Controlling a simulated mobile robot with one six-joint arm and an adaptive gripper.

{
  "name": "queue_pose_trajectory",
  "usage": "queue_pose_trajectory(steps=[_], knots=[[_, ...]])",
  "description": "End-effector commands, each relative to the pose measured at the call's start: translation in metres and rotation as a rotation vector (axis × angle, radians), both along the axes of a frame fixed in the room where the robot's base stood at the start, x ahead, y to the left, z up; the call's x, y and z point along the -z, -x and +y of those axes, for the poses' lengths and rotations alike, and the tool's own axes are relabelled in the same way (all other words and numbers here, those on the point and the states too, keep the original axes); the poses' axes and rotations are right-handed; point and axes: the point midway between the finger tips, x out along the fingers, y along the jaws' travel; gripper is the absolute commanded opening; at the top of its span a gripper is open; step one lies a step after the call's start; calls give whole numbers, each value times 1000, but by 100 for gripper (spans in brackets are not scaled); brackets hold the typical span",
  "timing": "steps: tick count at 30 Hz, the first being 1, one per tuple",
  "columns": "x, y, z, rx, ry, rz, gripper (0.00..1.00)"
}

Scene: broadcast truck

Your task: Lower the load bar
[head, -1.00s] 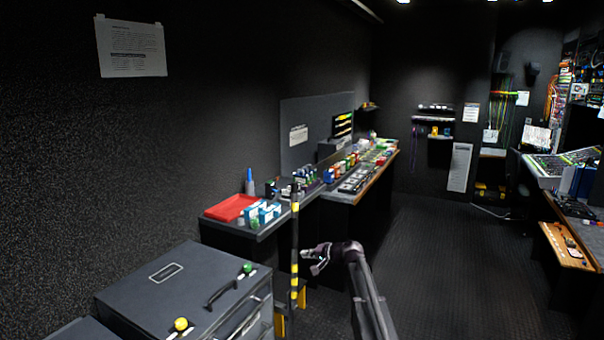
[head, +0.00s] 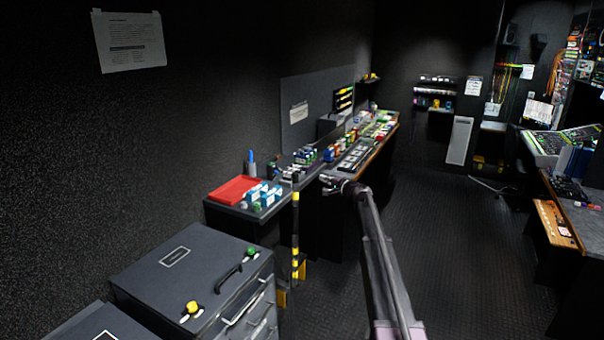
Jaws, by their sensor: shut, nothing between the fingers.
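The load bar (head: 295,237) is a thin upright bar with black and yellow bands. It stands in front of the left counter, beside the dark cabinet, with yellow at its foot. My gripper (head: 327,184) is shut and empty. In the picture it lies to the right of the bar's upper end, with a gap between them. I cannot tell how far apart they are in depth. My arm reaches up to it from the lower right.
A dark drawer cabinet (head: 192,275) with a black handle and yellow and green knobs stands at the lower left. The left counter (head: 278,210) holds a red tray (head: 236,189) and many small items. The floor (head: 445,240) to the right is open; a wooden-edged desk (head: 558,228) stands at far right.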

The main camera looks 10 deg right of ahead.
Motion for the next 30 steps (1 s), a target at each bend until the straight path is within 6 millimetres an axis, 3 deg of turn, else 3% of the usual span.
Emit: queue_pose_trajectory(steps=[14, 30], knots=[[1, -8, 5, 0, 1, 0, 0], [2, -68, 45, -1, 3, 0, 0]])
